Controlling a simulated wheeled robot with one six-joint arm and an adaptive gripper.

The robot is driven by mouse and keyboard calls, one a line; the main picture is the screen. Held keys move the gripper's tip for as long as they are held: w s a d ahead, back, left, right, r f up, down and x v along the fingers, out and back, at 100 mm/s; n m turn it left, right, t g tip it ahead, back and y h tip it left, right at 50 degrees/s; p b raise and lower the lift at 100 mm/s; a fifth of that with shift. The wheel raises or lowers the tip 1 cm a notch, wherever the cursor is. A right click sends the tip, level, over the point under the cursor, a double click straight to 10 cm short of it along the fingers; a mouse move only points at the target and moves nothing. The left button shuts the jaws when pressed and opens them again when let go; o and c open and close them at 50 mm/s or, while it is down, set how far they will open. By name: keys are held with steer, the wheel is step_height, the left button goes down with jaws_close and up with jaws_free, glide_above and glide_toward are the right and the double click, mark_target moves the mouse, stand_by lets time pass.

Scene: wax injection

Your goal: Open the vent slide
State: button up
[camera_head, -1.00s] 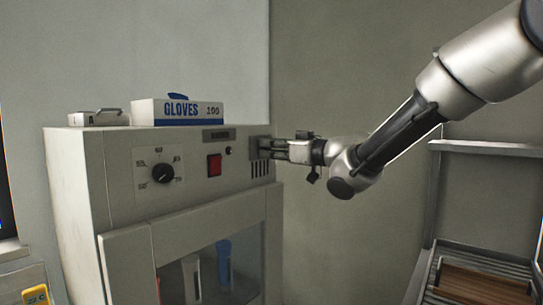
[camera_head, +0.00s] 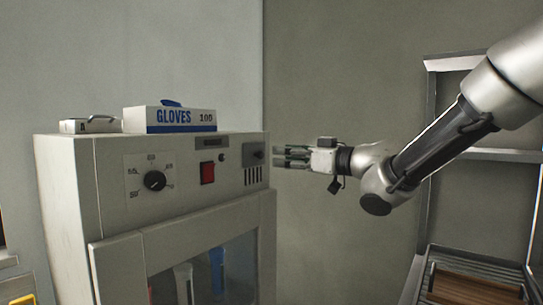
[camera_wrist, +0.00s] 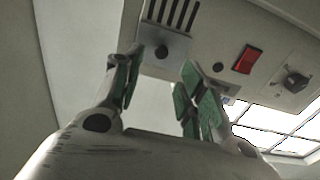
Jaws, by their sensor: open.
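The vent slide is a grey plate with a small dark knob (camera_head: 259,154) at the upper right of the cabinet's front. Dark vent slots (camera_head: 252,175) show uncovered below the plate. In the wrist view, the picture is turned over: the knob (camera_wrist: 161,52) shows between the fingertips, with the slots (camera_wrist: 171,13) above it. My gripper (camera_head: 281,156) is open and empty, just right of the plate in the head view, pointing at it. It appears apart from the knob. Its green-padded fingers (camera_wrist: 163,63) are spread in the wrist view.
The cabinet (camera_head: 112,178) also has a dial (camera_head: 154,181), a red switch (camera_head: 207,173) and a glass door (camera_head: 205,272). A glove box (camera_head: 170,119) and a small case (camera_head: 91,125) sit on top. A metal rack (camera_head: 480,155) stands at the right.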

steer(key=v, duration=0.4)
steer(key=shift+s+d, duration=0.15)
steer(key=shift+s, duration=0.05)
